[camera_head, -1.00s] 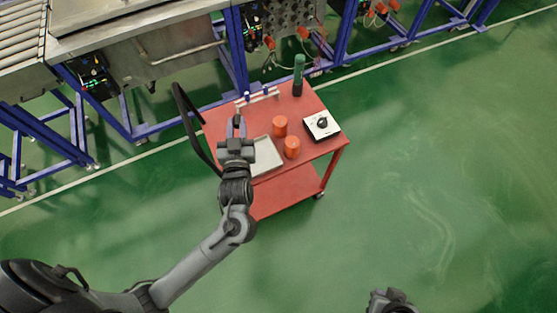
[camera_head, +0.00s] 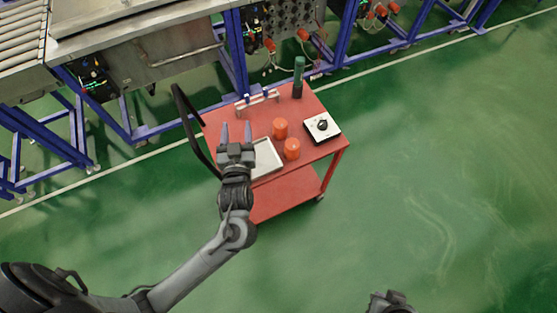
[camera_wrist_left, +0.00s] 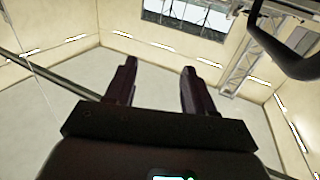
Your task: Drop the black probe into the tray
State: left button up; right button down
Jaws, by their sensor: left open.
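The pale tray (camera_head: 268,160) lies on the red cart, just right of my left gripper, which partly covers it. My left gripper (camera_head: 236,130) is open, with two fingers apart over the left part of the cart. The left wrist view shows the same open fingers (camera_wrist_left: 158,88) with nothing between them. I cannot make out the black probe in either view. The part of my right arm at the bottom edge (camera_head: 391,303) is mostly cut off, and its fingers do not show.
The red cart (camera_head: 315,168) also bears two orange cylinders (camera_head: 280,128) (camera_head: 291,149), a white box with a black knob (camera_head: 322,127), a green and black cylinder (camera_head: 298,77) and a small rack (camera_head: 258,102). A black handle (camera_head: 196,135) stands at its left. Blue-framed machinery is behind.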

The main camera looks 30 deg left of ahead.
pick_arm(q)
jog(key=v, duration=1)
jog(key=shift+b, duration=0.35)
jog(key=shift+s, duration=0.1)
jog(key=s+d+f+m+g+h, duration=0.3)
jog(key=s+f+m+g+h, duration=0.6)
jog(key=s+f+g+h, duration=0.15)
notch_tip(320, 180, up, 18)
jog(key=g+p, duration=0.1)
jog(key=p, duration=1.8)
jog(key=shift+s+n+y, duration=0.3)
jog(key=shift+s+y, duration=0.05)
jog(key=shift+s, duration=0.1)
